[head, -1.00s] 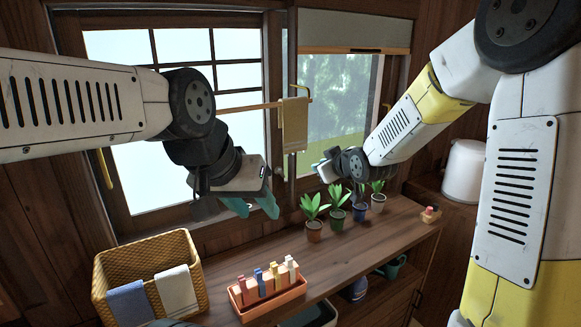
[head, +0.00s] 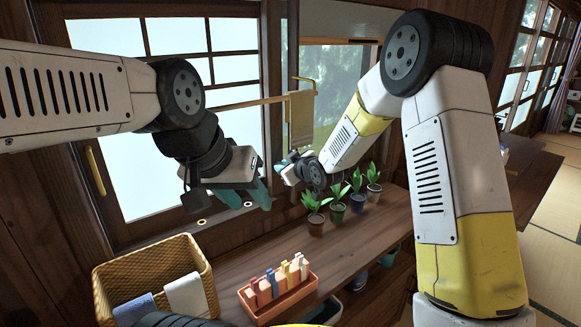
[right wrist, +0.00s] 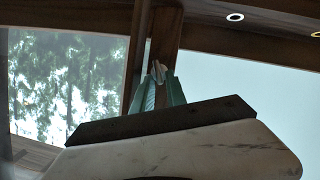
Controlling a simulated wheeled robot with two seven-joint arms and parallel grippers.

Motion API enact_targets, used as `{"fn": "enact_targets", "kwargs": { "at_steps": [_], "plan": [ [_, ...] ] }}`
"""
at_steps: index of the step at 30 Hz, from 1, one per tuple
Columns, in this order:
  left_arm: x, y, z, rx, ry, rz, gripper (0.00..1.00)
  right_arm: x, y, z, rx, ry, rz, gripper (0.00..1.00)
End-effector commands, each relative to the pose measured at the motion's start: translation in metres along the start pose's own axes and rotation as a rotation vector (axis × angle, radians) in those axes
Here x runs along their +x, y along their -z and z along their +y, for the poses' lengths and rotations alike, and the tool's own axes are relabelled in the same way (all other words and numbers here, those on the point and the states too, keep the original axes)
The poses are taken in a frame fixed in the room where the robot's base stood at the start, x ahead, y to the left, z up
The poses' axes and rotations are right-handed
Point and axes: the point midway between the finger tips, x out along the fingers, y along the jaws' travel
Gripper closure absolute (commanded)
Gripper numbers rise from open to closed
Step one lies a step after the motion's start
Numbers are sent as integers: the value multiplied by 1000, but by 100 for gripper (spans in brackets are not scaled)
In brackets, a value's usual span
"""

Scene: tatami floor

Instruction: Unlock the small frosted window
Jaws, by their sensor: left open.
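The window (head: 343,75) with blurred foliage behind its pane stands right of a larger pale gridded window (head: 160,90). Its pane also shows at left in the right wrist view (right wrist: 70,80). My right gripper (head: 290,163) is at the lower part of the dark post between the windows. In the right wrist view its teal fingers (right wrist: 162,85) point at this post, with a small pale latch-like piece (right wrist: 158,70) at their tips. Whether they grip it I cannot tell. My left gripper (head: 254,197) is open and empty in front of the larger window's lower edge.
A towel (head: 301,118) hangs on a rail by the post. Several potted plants (head: 337,212) stand on the wooden counter below my right gripper. A wicker basket (head: 112,276) and an orange tray (head: 262,317) of pegs stand nearer. Small rings (head: 202,223) lie near the larger window's sill.

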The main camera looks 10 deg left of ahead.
Motion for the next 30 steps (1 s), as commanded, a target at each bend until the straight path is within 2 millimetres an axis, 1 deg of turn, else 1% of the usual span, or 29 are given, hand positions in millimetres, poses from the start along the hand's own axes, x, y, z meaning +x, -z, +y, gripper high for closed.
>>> {"fn": "enact_targets", "kwargs": {
  "at_steps": [3,10,11,12,13,23,30],
  "plan": [
    [0,0,0,0,0,0,56,6,0,0,0,0,-1,83],
    [0,0,0,0,0,0,56,6,0,0,0,0,-1,83],
    [0,0,0,0,0,0,56,6,0,0,0,0,-1,87],
    [0,0,0,0,0,0,56,6,0,0,0,0,-1,94],
    [0,0,0,0,0,0,56,6,0,0,0,0,-1,100],
    [0,0,0,0,0,0,56,6,-1,1,25,10,-2,100],
    [0,0,0,0,0,0,56,6,-3,6,195,78,-2,100]
  ]
}}
